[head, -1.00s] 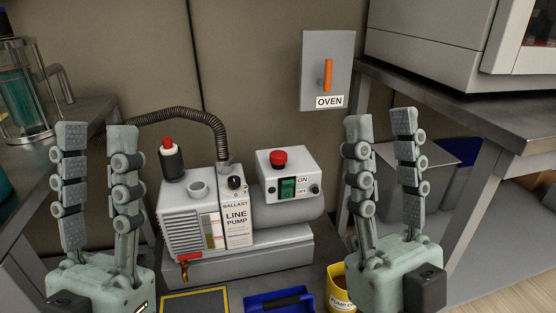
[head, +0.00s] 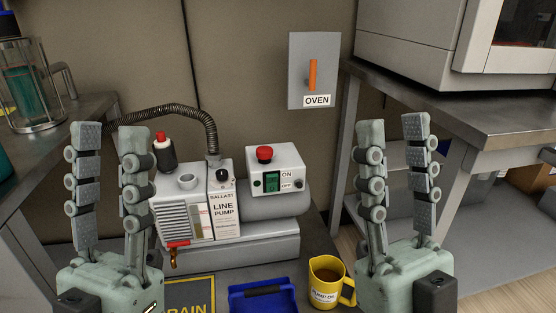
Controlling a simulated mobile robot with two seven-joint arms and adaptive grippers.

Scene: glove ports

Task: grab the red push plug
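On the grey line pump (head: 262,243), a small red piece (head: 160,137) tops a black and white cylinder (head: 165,156) at the back left. A red mushroom-shaped button (head: 264,153) sits on the switch box (head: 276,172), and a red-handled tap (head: 177,244) is low on the pump's front. I cannot tell for certain which red part is the push plug. My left gripper (head: 109,130) is open and empty, left of the pump. My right gripper (head: 393,122) is open and empty, to the right of the pump.
A ribbed hose (head: 160,110) arches from the pump to the left. A blue tray (head: 262,297), a yellow cup of brown liquid (head: 326,283) and a yellow-edged drain mat (head: 188,295) lie in front. An oven switch panel (head: 297,72) hangs behind; metal benches (head: 500,125) flank the space.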

